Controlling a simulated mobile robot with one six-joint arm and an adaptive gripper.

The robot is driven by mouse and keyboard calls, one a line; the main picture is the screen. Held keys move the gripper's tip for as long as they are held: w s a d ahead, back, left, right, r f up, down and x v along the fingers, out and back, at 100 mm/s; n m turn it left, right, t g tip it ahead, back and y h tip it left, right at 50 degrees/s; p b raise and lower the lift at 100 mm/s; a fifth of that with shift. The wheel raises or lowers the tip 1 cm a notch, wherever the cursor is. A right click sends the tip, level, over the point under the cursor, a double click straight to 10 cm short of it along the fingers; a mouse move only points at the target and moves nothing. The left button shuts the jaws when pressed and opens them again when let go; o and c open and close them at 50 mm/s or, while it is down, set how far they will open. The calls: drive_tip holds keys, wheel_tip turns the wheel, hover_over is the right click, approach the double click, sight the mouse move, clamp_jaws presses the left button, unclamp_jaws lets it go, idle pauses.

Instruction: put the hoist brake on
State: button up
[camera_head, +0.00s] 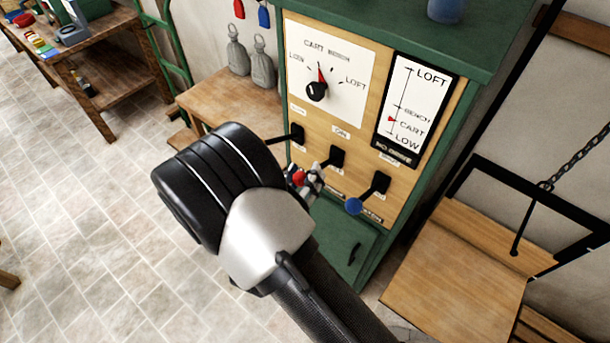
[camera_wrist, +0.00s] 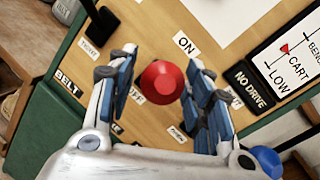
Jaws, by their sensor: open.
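A wooden control panel (camera_head: 350,120) in a green cabinet carries several levers. The middle lever (camera_head: 338,156) has a red round knob (camera_wrist: 163,82), with an ON label (camera_wrist: 186,44) above it and an OFF label partly hidden below. The red knob also shows in the head view (camera_head: 298,178). My gripper (camera_wrist: 161,60) is open, its fingers on either side of the red knob; I cannot tell whether they touch it. The right lever ends in a blue knob (camera_head: 354,206). The left lever (camera_head: 292,136) is partly hidden by my arm. No readable label says brake.
A dial (camera_head: 316,91) and a level scale (camera_head: 408,110) sit above the levers; the scale's red marker is by CART. A NO DRIVE plate (camera_wrist: 250,85) is below it. A wooden platform on a chain (camera_head: 460,270) hangs at right. Grey weights (camera_head: 238,55) stand on a bench at left.

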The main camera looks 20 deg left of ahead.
drive_tip(key=shift+w, duration=0.3)
drive_tip(key=shift+c, duration=0.5)
clamp_jaws()
idle(0.4)
